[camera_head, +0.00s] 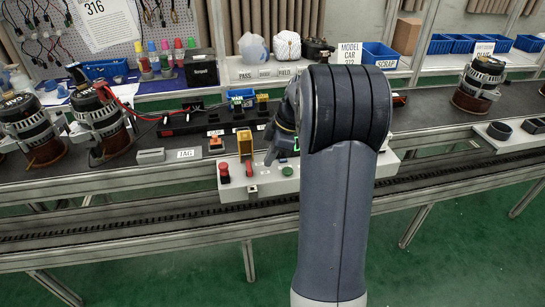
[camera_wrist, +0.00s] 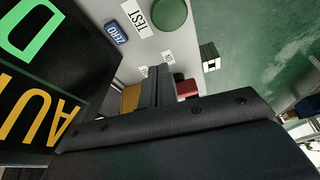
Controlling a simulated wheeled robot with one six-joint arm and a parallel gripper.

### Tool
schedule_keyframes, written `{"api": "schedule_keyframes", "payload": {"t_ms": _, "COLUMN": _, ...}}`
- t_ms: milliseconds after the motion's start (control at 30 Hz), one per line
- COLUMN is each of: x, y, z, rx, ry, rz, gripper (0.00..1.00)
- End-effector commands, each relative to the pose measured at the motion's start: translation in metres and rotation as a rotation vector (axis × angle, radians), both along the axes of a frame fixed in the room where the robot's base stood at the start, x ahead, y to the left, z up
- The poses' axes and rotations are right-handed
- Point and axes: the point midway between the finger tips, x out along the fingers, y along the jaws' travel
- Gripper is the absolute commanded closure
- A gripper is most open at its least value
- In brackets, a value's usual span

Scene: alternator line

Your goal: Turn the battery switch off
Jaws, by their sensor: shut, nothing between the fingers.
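A white control panel (camera_head: 265,188) sits at the front of the bench. A small red lever (camera_head: 249,168) stands on it below a yellow block (camera_head: 245,141) and looks like the battery switch, though its label cannot be read. My gripper (camera_head: 270,158) is shut and empty, pointing down just right of the lever, with no clear contact. In the wrist view my closed fingers (camera_wrist: 158,72) rise between a yellow part (camera_wrist: 131,98) and a red part (camera_wrist: 187,88). My fingers and wrist partly hide the panel there, and I cannot tell whether the lever is on or off.
A red mushroom button (camera_head: 223,172) and a green button (camera_head: 287,171) flank the lever. Alternators (camera_head: 100,120) stand at left. My arm hides the panel's right part.

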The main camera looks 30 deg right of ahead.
Motion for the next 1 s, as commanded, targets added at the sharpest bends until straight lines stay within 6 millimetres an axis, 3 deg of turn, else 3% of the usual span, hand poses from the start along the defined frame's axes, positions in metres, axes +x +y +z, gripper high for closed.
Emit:
{"api": "schedule_keyframes", "payload": {"t_ms": 533, "x": -0.008, "y": -0.033, "z": 0.082, "rx": -0.005, "ry": -0.005, "rz": -0.005, "gripper": 1.00}}
{"api": "schedule_keyframes", "payload": {"t_ms": 700, "x": -0.009, "y": -0.038, "z": 0.093, "rx": -0.005, "ry": -0.003, "rz": -0.004, "gripper": 1.00}}
{"api": "schedule_keyframes", "payload": {"t_ms": 1000, "x": -0.010, "y": -0.038, "z": 0.094, "rx": -0.004, "ry": -0.003, "rz": -0.004, "gripper": 1.00}}
